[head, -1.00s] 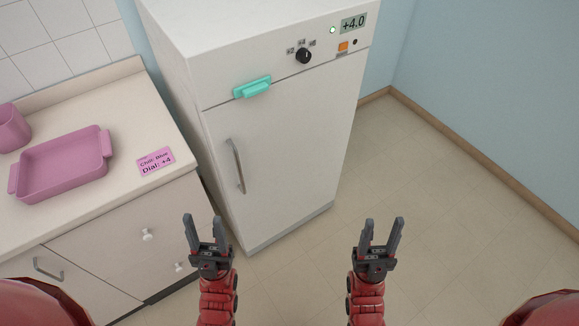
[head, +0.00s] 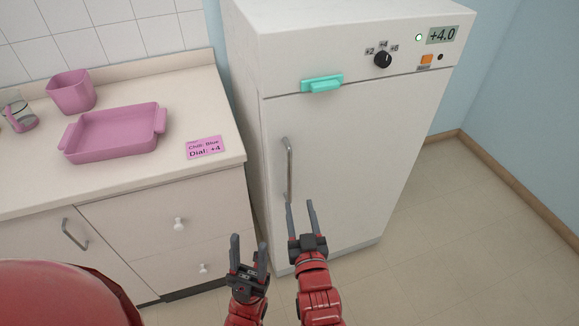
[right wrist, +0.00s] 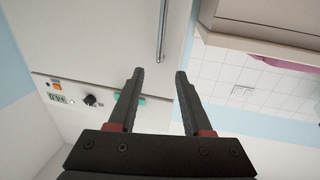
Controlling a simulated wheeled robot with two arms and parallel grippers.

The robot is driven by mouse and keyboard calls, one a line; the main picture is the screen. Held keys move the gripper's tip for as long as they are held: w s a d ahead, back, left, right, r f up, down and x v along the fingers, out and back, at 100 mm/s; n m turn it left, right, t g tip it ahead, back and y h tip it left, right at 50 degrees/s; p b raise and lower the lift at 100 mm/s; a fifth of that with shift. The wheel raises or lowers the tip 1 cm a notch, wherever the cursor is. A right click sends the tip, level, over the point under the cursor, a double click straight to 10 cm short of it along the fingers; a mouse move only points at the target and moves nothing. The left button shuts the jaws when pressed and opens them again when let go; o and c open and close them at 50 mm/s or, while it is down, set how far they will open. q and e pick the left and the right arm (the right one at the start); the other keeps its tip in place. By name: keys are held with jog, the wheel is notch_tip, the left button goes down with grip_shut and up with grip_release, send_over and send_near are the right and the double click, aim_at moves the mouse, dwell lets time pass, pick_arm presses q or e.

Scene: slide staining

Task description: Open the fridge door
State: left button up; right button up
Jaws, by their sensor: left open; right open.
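The white fridge (head: 345,150) stands right of the counter with its door shut. Its vertical metal door handle (head: 289,170) is on the left side of the door; it also shows in the right wrist view (right wrist: 162,32). A teal latch-like piece (head: 322,83) sits across the seam at the door's top; part of it shows behind the fingers in the right wrist view. My right gripper (head: 302,215) is open and empty, just below the handle in the picture and apparently apart from it. My left gripper (head: 249,255) is open and empty, lower left, in front of the drawers.
The fridge panel has a black dial (head: 383,60), an orange button (head: 427,59) and a display (head: 443,35) reading +4.0. The counter (head: 205,105) holds a pink tray (head: 115,148), pink bin (head: 72,92), glass vessel (head: 20,117) and pink label (head: 205,148). Floor (head: 480,215) at right is clear.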

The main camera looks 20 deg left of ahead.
aim_at(290, 162)
jog(key=x, duration=0.5)
jog(key=p+x, duration=0.1)
jog(key=x, duration=1)
jog(key=shift+w+f+p, duration=0.15)
jog(key=shift+f+p, duration=0.1)
jog(key=shift+p, duration=0.05)
jog(key=shift+w+a, duration=0.25)
jog(key=shift+w, duration=0.25)
jog(key=shift+c, duration=0.3)
grip_shut()
